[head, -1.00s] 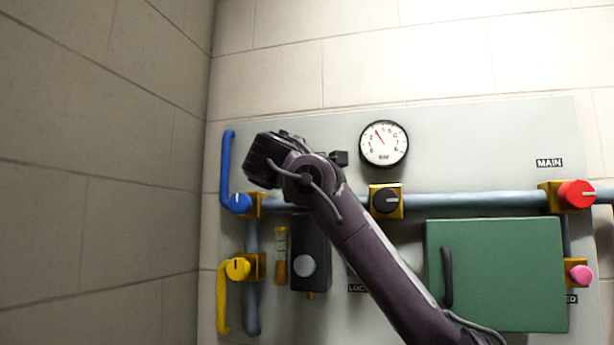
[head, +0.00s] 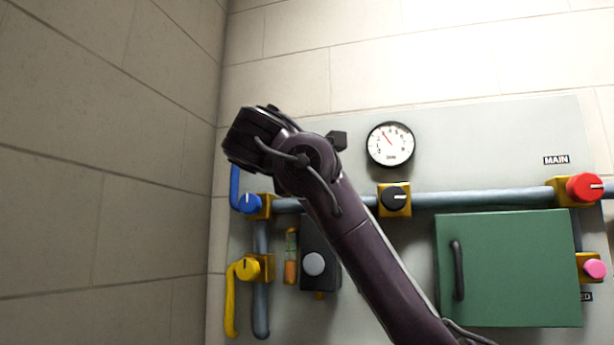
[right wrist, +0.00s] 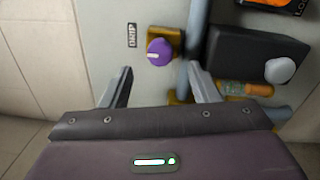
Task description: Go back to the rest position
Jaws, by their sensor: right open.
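My right gripper (right wrist: 162,82) is open in the right wrist view, with its two fingers apart and nothing between them. A purple knob (right wrist: 160,52) on a yellow block shows beyond the fingertips, next to a DRIP label (right wrist: 132,35). In the head view my right arm rises from the lower right across the panel, its wrist raised at the upper left; the fingers are hidden there. My left gripper is in neither view.
A shut green door (head: 510,270) and a black box (head: 318,245) stick out. A bare wall (head: 100,150) stands left.

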